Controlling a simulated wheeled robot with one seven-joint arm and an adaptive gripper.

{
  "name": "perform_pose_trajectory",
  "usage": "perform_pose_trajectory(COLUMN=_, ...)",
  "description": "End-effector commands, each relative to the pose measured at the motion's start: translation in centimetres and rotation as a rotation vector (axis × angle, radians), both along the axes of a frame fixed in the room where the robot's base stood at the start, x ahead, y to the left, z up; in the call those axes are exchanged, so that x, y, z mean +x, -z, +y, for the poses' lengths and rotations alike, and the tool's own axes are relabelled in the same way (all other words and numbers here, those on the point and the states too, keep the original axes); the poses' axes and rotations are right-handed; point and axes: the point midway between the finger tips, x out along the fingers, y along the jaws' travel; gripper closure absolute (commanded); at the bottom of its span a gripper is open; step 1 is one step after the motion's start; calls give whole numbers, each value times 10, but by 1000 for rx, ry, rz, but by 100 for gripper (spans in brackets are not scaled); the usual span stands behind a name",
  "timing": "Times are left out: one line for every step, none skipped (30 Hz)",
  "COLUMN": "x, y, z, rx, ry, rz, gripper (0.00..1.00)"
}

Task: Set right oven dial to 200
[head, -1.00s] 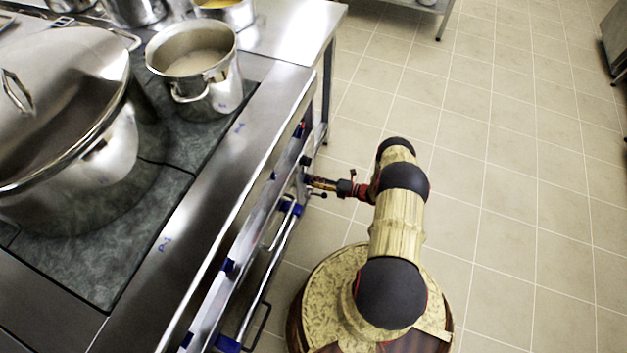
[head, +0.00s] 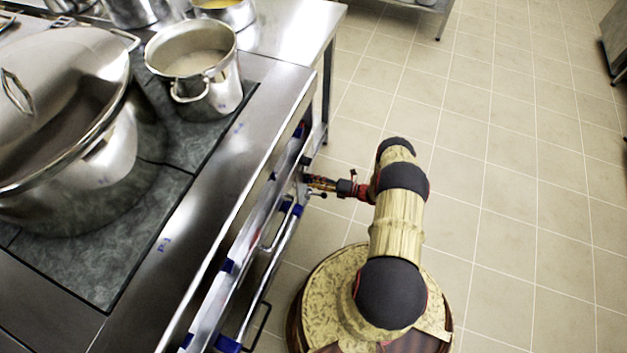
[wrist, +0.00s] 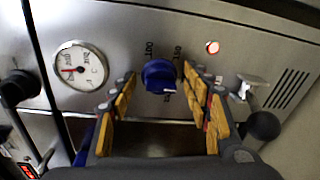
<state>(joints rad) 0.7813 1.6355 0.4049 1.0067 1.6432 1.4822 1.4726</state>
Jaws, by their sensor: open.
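In the wrist view, a blue round dial (wrist: 158,76) sits on the steel oven panel, with printed markings around it that are too blurred to read surely. My gripper (wrist: 160,90) is open, its wooden-looking fingers to the left and right of the dial. A gap shows on both sides, and I see no clear contact. A white round gauge (wrist: 80,65) with a red needle is left of the dial. In the head view, my gripper (head: 314,182) is at the oven front, and I cannot make out this dial there.
A black knob (wrist: 18,88) is at left. Pots stand on the stove top (head: 175,215). The tiled floor (head: 500,180) is clear at right.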

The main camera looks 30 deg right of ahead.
Motion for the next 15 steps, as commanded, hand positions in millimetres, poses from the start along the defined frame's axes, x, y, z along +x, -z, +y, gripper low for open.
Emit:
perform_pose_trajectory(x=0, y=0, z=0, rx=0, ry=0, rz=0, gripper=51)
perform_pose_trajectory(x=0, y=0, z=0, rx=0, ry=0, rz=0, gripper=51)
perform_pose_trajectory(x=0, y=0, z=0, rx=0, ry=0, rz=0, gripper=51)
perform_pose_trajectory(x=-1, y=0, z=-1, rx=0, ry=0, rz=0, gripper=51)
perform_pose_trajectory(x=-1, y=0, z=-2, rx=0, ry=1, rz=0, gripper=51)
perform_pose_trajectory(x=-3, y=0, z=-3, rx=0, ry=1, rz=0, gripper=51)
perform_pose_trajectory(x=-5, y=-1, z=-5, rx=0, ry=2, rz=0, gripper=51)
perform_pose_trajectory(x=-8, y=-1, z=-8, rx=0, ry=2, rz=0, gripper=51)
perform_pose_trajectory(x=-11, y=-2, z=-11, rx=0, ry=3, rz=-1, gripper=51)
perform_pose_trajectory(x=-15, y=-2, z=-15, rx=0, ry=4, rz=-1, gripper=51)
perform_pose_trajectory(x=-19, y=-2, z=-18, rx=0, ry=4, rz=-1, gripper=51)
perform_pose_trajectory(x=-25, y=-3, z=-24, rx=0, ry=5, rz=0, gripper=51)
perform_pose_trajectory(x=-30, y=-4, z=-28, rx=-1, ry=5, rz=-1, gripper=51)
perform_pose_trajectory(x=-34, y=-4, z=-32, rx=-1, ry=5, rz=-1, gripper=51)
perform_pose_trajectory(x=-41, y=-5, z=-38, rx=-1, ry=5, rz=-1, gripper=51)
